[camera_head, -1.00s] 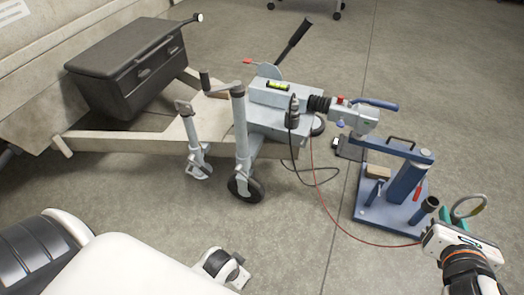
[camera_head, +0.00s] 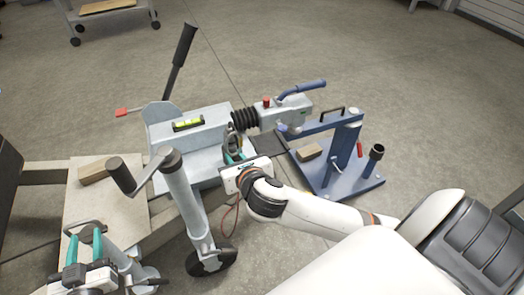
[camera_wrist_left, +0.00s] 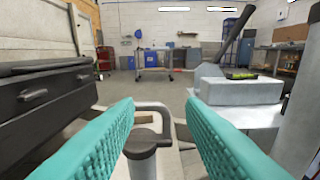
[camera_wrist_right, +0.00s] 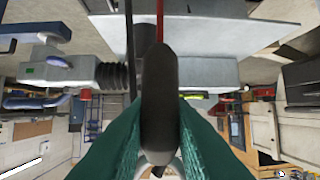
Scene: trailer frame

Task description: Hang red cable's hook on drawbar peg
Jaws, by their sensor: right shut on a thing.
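My right gripper (camera_head: 233,160) is beside the grey drawbar housing (camera_head: 190,138), just below the black bellows. It is shut on the red cable's hook, a dark rounded piece (camera_wrist_right: 160,95) between the teal fingers in the right wrist view. Part of the hook shows as a dark loop (camera_head: 234,142) in the head view. The red cable (camera_wrist_right: 160,22) runs from it in the right wrist view and hangs below the gripper in the head view. I cannot make out the drawbar peg. My left gripper (camera_head: 84,245) is open and empty; its teal fingers (camera_wrist_left: 160,135) stand apart.
A jack with a crank handle (camera_head: 165,165) stands left of my right gripper. A blue stand (camera_head: 340,170) is under the coupling (camera_head: 285,112) to the right. A black lever (camera_head: 180,60) rises behind.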

